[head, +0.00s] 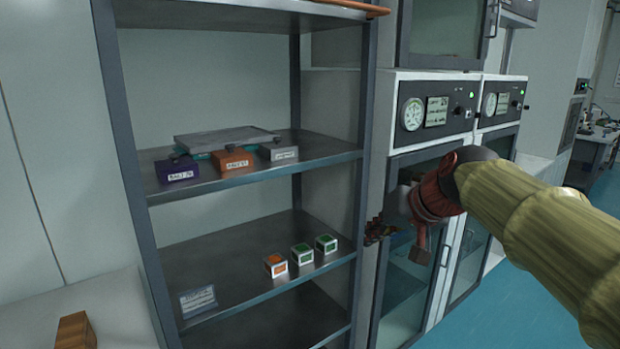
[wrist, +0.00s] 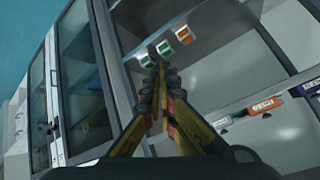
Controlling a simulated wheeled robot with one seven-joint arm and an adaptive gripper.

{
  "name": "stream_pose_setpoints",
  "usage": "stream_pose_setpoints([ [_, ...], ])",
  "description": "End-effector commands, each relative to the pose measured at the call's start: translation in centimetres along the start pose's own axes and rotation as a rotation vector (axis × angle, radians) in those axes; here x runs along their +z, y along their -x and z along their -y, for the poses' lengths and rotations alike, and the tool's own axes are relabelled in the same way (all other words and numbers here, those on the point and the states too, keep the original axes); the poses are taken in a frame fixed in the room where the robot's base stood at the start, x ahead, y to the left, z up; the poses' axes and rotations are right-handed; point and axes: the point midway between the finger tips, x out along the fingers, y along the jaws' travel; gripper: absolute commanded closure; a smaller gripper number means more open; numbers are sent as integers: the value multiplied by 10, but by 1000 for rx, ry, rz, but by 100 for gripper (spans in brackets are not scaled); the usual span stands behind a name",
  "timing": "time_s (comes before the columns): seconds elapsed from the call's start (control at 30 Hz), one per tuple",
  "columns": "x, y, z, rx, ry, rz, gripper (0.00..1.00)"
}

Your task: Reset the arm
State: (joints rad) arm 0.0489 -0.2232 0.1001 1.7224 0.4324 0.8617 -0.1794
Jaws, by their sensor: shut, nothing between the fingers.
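My gripper (head: 376,229) is at the end of my arm, which reaches in from the right in the head view. Its fingers point left, by the right post of the metal shelf rack (head: 366,120). In the wrist view my gripper (wrist: 160,66) shows its two fingers together at the tips, with nothing between them. The fingertips appear just below the small boxes in that view, but I cannot tell how far away they are. In the head view the gripper is to the right of those boxes and apart from them.
The lower shelf holds an orange-marked box (head: 276,265), two green-marked boxes (head: 302,254) and a label stand (head: 198,301). The upper shelf holds purple (head: 177,170), orange (head: 232,162) and grey (head: 280,151) boxes and a tray (head: 222,139). Glass-door cabinets (head: 408,275) stand to the right.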

Motion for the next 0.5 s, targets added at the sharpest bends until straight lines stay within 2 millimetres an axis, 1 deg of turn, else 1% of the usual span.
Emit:
stream_pose_setpoints([
  [0.03, 33, 6, -10, 38, -7, 43, 100],
  [0.07, 53, 8, -16, 62, -10, 69, 100],
  [0.1, 79, 12, -25, 93, -14, 100, 100],
  [0.17, 118, 18, -38, 139, -14, 146, 100],
  [0.2, 144, 24, -46, 169, -11, 174, 100],
  [0.27, 182, 33, -58, 212, -2, 213, 100],
  [0.3, 207, 40, -66, 239, 9, 236, 100],
  [0.4, 264, 57, -82, 293, 51, 280, 100],
  [0.5, 299, 71, -89, 319, 87, 294, 100],
])
